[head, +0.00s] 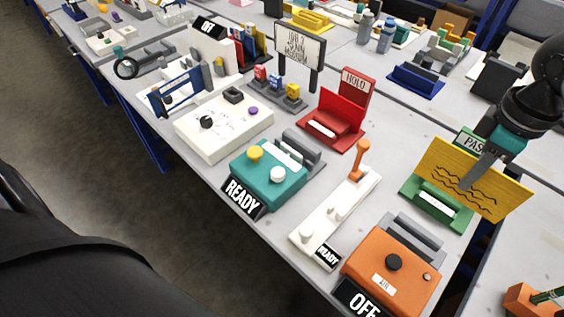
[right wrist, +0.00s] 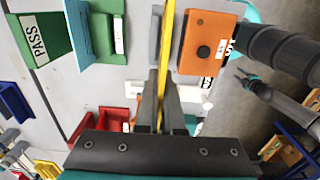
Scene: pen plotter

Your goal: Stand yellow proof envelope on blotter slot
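The yellow proof envelope (head: 472,176) is a flat yellow panel with dark wavy lines. My right gripper (head: 477,172) is shut on it and holds it tilted in front of the green PASS stand (head: 425,206). In the right wrist view the envelope (right wrist: 166,45) is edge-on between the fingers (right wrist: 162,92), beside the orange box. No label reads blotter. A grey slotted holder (head: 415,236) stands behind the orange box and another (head: 303,150) behind the teal READY box; I cannot tell which is the blotter slot. My left gripper (right wrist: 240,73) appears small in the right wrist view, its opening unclear.
The orange box (head: 392,270) stands at the near edge. A white lever base (head: 335,210), the teal READY box (head: 268,180) and a red HOLD stand (head: 335,118) are to the left. A blue holder (head: 416,82) stands farther back. Bare table lies between them.

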